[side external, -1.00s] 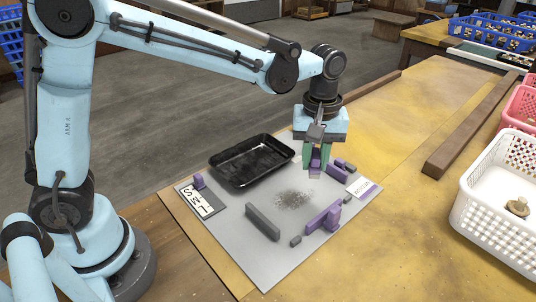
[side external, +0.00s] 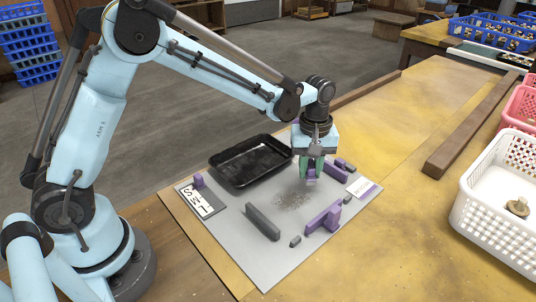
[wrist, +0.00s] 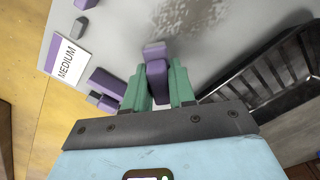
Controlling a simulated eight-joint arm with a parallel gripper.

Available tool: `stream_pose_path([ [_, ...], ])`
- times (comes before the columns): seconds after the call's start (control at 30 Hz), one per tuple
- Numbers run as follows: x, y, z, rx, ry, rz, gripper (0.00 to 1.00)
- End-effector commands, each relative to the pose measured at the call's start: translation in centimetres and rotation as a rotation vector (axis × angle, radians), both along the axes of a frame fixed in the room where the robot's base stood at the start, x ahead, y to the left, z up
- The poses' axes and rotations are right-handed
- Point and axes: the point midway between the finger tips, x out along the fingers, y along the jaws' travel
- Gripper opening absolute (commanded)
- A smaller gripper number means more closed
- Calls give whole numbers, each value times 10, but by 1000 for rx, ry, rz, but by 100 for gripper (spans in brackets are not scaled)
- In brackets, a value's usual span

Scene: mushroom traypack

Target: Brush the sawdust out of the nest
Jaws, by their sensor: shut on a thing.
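My gripper (side external: 312,170) has green fingers shut on a purple block-like tool, probably the brush (wrist: 157,80), with a grey end. It is held low over the grey board (side external: 232,235); whether its tip touches the board is unclear. The sawdust (side external: 291,199) is a grey-brown speckled patch on the board between the purple and grey blocks, which seem to bound the nest. It also shows at the top of the wrist view (wrist: 185,14), beyond the tool's tip. In the side view, the sawdust lies just below and left of the gripper.
A black tray (side external: 228,182) sits close on the gripper's left. A long grey block (side external: 262,222) and a purple bracket (side external: 323,219) stand nearer the camera. A MEDIUM card (wrist: 65,60) lies beside purple blocks. A white basket (side external: 480,215) stands at right.

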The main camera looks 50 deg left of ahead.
Motion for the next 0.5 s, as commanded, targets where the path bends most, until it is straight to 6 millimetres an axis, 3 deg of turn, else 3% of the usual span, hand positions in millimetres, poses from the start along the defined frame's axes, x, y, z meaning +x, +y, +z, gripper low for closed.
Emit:
stream_pose_path([
  [0.2,0,0,-26,0,0,0,0],
  [0.5,-29,0,-25,0,0,-1,0],
])
